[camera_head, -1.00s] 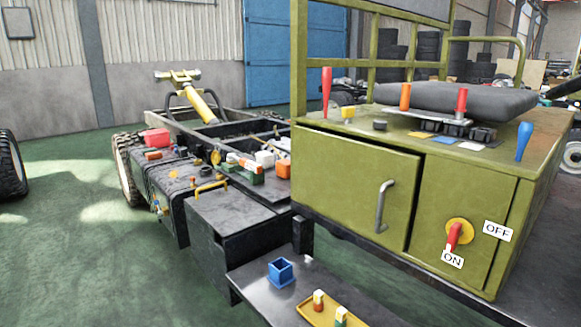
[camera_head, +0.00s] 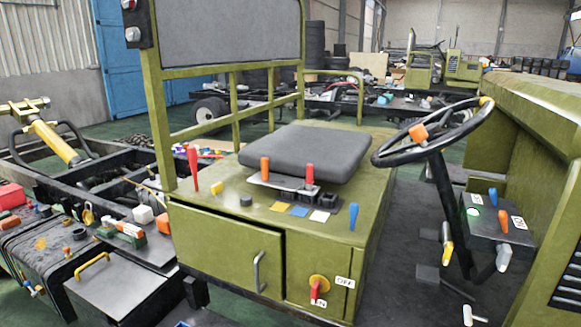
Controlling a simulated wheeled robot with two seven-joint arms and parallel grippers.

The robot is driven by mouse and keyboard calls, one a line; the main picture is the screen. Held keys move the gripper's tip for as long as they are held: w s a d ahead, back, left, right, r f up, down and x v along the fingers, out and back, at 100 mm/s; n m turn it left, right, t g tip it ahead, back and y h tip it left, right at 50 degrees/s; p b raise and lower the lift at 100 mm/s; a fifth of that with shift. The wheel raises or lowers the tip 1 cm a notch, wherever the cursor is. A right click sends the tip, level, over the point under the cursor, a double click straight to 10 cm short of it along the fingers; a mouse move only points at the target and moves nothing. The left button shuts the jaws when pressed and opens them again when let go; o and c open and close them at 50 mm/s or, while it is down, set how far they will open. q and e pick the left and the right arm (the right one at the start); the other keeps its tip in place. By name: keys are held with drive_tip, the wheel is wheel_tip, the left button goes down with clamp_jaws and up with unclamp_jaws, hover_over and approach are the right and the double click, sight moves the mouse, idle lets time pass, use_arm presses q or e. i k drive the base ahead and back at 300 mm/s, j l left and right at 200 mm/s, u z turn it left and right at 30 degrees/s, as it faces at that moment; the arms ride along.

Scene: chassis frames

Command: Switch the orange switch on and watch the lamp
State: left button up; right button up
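A black control box (camera_head: 488,240) stands at the right, beside the steering column. On it is a small orange switch (camera_head: 504,221) with a white label (camera_head: 518,223) beside it, too small to read surely. A blue switch (camera_head: 493,197) stands behind it on the same box. A small round pale disc (camera_head: 473,211), perhaps the lamp, is at the box's left; I cannot tell whether it is lit. Neither of my grippers is in view.
A steering wheel (camera_head: 382,152) with an orange knob (camera_head: 418,133) rises left of the box. The green seat cabinet (camera_head: 228,250) carries several levers and a red rotary switch (camera_head: 316,287) on its front. The dark floor (camera_head: 400,270) between cabinet and box is mostly clear.

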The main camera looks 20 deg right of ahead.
sight(502, 214)
drive_tip(key=i+j, duration=0.65)
drive_tip(key=z, duration=0.45)
drive_tip(key=i+z, duration=0.1)
drive_tip(key=z, duration=0.35)
drive_tip(key=j+z, duration=0.1)
drive_tip(key=z, duration=0.75)
drive_tip(key=j+z, duration=0.15)
drive_tip(key=z, duration=0.75)
drive_tip(key=j, duration=0.05)
